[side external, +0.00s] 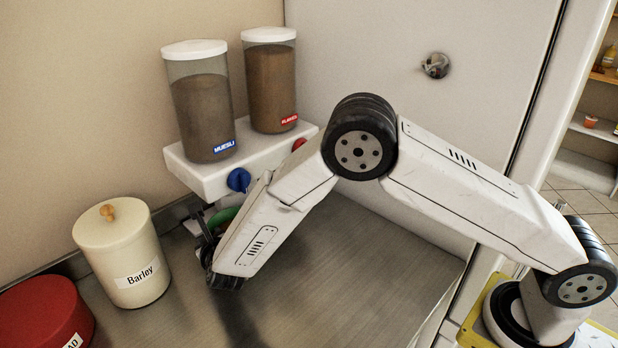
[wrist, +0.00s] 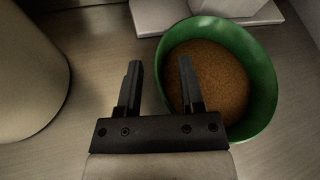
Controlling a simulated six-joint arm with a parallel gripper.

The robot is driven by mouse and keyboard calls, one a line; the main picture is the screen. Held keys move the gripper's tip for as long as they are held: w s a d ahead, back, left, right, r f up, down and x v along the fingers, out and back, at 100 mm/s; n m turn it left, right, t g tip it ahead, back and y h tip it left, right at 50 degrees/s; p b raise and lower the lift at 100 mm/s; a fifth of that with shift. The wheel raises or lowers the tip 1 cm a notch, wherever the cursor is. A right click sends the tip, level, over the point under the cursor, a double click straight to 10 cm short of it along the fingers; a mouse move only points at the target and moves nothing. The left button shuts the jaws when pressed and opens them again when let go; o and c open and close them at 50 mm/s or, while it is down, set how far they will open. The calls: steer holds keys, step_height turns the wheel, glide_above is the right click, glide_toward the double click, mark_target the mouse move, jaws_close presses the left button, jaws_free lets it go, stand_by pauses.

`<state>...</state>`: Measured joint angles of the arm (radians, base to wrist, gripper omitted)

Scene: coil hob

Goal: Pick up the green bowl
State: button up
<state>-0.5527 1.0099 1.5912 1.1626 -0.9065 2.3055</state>
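The green bowl (wrist: 267,78) holds brown, grainy food and stands upright on the metal counter in the wrist view. In the side view only a green sliver of the bowl (side external: 222,217) shows, mostly hidden behind my arm below the dispenser. My gripper (wrist: 160,66) is open with nothing clamped. In the wrist view its right finger lies over the bowl's inside and its left finger lies outside, so the left rim appears between them. I cannot tell whether the fingers touch the rim. The gripper also shows in the side view (side external: 207,243), partly hidden.
A cream Barley canister (side external: 125,255) stands close to the left of my gripper. A red tin (side external: 45,312) is farther left. A white dispenser base (side external: 235,160) with muesli (side external: 203,112) and flakes (side external: 270,85) containers is at the back. The counter (side external: 360,265) at right is clear.

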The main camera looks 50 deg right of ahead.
jaws_close()
steer(key=shift+f, duration=0.1)
stand_by(1.2)
